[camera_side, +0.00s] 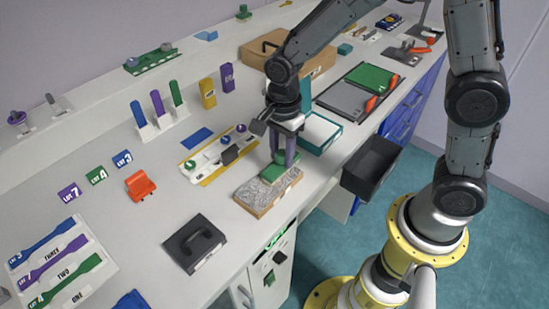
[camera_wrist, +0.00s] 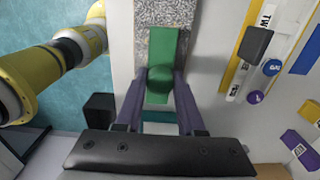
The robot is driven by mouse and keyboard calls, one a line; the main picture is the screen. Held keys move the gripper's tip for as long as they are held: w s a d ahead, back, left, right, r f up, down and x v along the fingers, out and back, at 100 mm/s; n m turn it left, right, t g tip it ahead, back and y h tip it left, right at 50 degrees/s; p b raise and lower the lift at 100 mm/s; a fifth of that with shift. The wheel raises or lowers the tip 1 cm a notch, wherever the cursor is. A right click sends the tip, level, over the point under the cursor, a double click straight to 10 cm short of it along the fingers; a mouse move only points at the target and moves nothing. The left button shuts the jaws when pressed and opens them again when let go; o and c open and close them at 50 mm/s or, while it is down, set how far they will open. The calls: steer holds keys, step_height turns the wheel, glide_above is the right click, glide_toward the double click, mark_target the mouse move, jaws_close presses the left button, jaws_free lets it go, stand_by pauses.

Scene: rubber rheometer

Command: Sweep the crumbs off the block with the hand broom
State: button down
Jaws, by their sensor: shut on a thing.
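The block (camera_side: 257,204) is a tan slab near the front edge of the bench. Its top is covered with grey speckles, which look like crumbs; the speckled top also shows in the wrist view (camera_wrist: 190,45). The green hand broom (camera_side: 274,175) rests on or just over the far right part of the block. In the wrist view the broom (camera_wrist: 163,46) is a long green strip with a rounded green grip. My gripper (camera_side: 287,158) points down from above and is shut on that grip, with a finger on each side. The broom's underside is hidden.
A black open bin (camera_side: 372,170) hangs off the bench's front edge, right of the block. A dark plate with a handle (camera_side: 195,243) lies to the left. A yellow-edged rack (camera_side: 217,153) lies behind, and a teal-sided box (camera_side: 321,133) stands to the right.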

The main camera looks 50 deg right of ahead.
steer(key=shift+d, duration=0.8)
steer(key=shift+a, duration=4.15)
step_height(320, 180, up, 8)
steer(key=shift+d, duration=0.1)
